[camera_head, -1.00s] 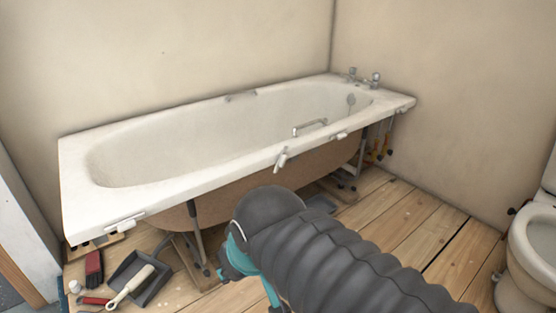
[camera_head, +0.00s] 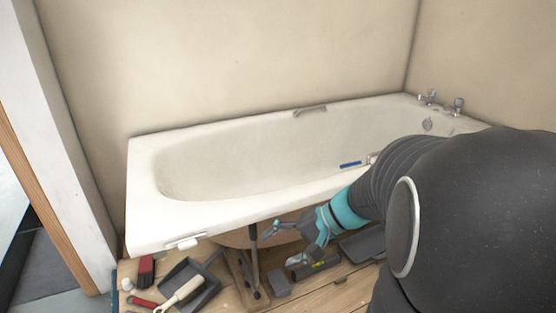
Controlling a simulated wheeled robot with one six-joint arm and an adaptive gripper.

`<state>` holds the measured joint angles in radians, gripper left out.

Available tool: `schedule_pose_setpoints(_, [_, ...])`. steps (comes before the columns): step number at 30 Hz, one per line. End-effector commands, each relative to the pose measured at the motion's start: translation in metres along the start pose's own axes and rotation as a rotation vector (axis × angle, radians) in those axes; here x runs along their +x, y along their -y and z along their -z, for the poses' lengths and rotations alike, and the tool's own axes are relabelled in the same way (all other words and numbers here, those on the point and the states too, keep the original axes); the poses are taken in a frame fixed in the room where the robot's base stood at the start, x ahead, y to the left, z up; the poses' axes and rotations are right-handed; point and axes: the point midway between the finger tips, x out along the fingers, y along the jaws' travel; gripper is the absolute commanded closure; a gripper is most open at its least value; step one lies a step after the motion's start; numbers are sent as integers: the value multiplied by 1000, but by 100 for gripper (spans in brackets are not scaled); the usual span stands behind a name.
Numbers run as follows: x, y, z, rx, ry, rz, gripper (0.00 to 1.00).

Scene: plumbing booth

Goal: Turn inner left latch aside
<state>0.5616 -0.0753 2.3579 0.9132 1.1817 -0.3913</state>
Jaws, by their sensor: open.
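The white bathtub (camera_head: 160,228) stands along the wall with its near side open underneath. A white latch with a small knob (camera_head: 185,241) sits under the near rim at the left end. The inner left latch is not visible; my arm covers the rim where it could be. My gripper (camera_head: 284,243) is open and empty below the near rim, in front of the tub's underside and right of a tub leg (camera_head: 254,245). Its fingers point left. I cannot tell whether it touches anything.
A dustpan (camera_head: 205,292) with a pale-handled brush (camera_head: 180,293) and a red brush (camera_head: 146,268) lie on the wooden floor at lower left. A grey block (camera_head: 278,283) lies below my gripper. Taps (camera_head: 457,104) stand at the far right.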

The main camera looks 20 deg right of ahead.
Motion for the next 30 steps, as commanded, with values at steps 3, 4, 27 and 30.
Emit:
schedule_pose_setpoints(3, [-11,-8,45,139,-36,175,23])
schedule_pose_setpoints(4, [-15,-10,57,170,-50,221,23])
schedule_pose_setpoints(27, [-160,-205,251,615,-694,989,23])
schedule_pose_setpoints(30, [-159,-203,256,617,-700,993,23])
